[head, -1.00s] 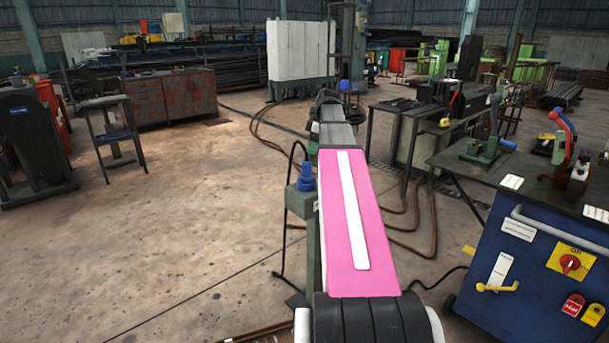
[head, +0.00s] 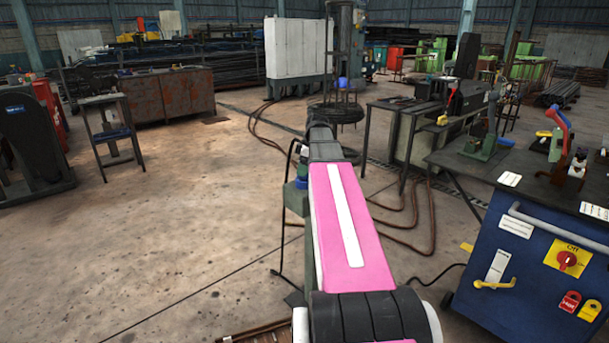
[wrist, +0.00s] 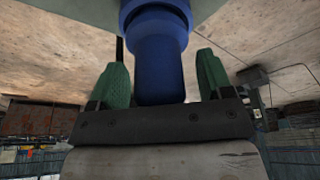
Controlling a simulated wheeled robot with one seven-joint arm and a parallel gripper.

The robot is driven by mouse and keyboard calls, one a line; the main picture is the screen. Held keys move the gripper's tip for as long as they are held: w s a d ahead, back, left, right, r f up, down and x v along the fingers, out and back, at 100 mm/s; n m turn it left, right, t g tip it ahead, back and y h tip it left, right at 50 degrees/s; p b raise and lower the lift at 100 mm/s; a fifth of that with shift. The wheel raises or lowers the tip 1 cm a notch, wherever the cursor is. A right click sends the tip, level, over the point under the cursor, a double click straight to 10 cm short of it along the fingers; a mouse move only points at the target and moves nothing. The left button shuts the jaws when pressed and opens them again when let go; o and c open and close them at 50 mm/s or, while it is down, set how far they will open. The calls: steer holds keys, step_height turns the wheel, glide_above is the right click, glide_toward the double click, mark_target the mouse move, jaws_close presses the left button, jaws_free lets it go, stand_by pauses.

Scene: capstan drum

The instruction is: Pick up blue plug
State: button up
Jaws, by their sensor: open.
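The blue plug (wrist: 158,65) stands in the grey-green post. In the wrist view it fills the middle, with its wider collar against the post's surface (wrist: 80,15) at the top. My gripper (wrist: 162,70) is open, with one green finger on each side of the plug. Gaps show between the plug and both fingers. In the head view only a little blue of the plug (head: 301,184) shows on the post (head: 296,200). My pink arm and its dark wrist hide much of that area.
A blue cabinet (head: 535,265) with a dark bench top stands at the right. A black cable (head: 281,245) hangs beside the post to the floor. Brown hoses (head: 410,225) lie on the floor behind my arm. The concrete floor at the left is open.

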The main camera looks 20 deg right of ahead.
steer(key=c, duration=1.1)
steer(key=shift+r, duration=0.1)
